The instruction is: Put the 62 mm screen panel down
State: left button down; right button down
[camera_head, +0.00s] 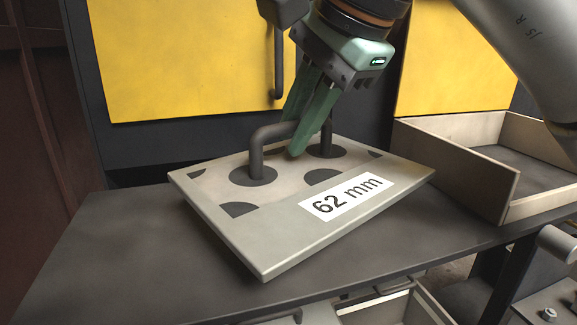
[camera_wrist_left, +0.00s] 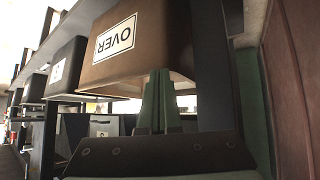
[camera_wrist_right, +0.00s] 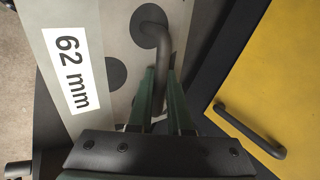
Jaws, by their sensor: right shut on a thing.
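The 62 mm screen panel (camera_head: 300,235) is a pale slab with dark round holes, a white "62 mm" label and a dark bar handle (camera_head: 262,140). It lies face up over the dark bench top (camera_head: 100,240), slightly tilted in the picture; I cannot tell whether its whole underside touches. My right gripper (camera_head: 300,140) is shut on the handle from above. In the right wrist view the handle (camera_wrist_right: 160,45) runs between the fingers (camera_wrist_right: 163,95). My left gripper (camera_wrist_left: 160,85) shows only in its wrist view, fingers together, with nothing visible between them.
An open wooden tray (camera_head: 455,165) stands right of the panel, near its right corner. Yellow doors (camera_head: 180,60) with a dark handle (camera_head: 278,65) rise behind. Bare bench lies to the left. A brown box labelled "OVER" (camera_wrist_left: 140,45) is beyond my left fingers.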

aim_at(293, 159)
jog(key=shift+w+a+f, duration=0.2)
jog(key=shift+w+f, duration=0.25)
jog(key=shift+f, duration=0.1)
jog(key=shift+w+a+f, duration=0.2)
jog(key=shift+w+f, duration=0.25)
jog(key=shift+f, duration=0.1)
jog(key=shift+w+f+b, duration=0.1)
jog(key=shift+f+b, duration=0.2)
jog(key=shift+f, duration=1.35)
jog(key=shift+f, duration=0.15)
jog(key=c, duration=0.8)
grip_release()
jog(key=shift+c, duration=0.2)
jog(key=p+v, duration=0.1)
jog(key=v, duration=1.1)
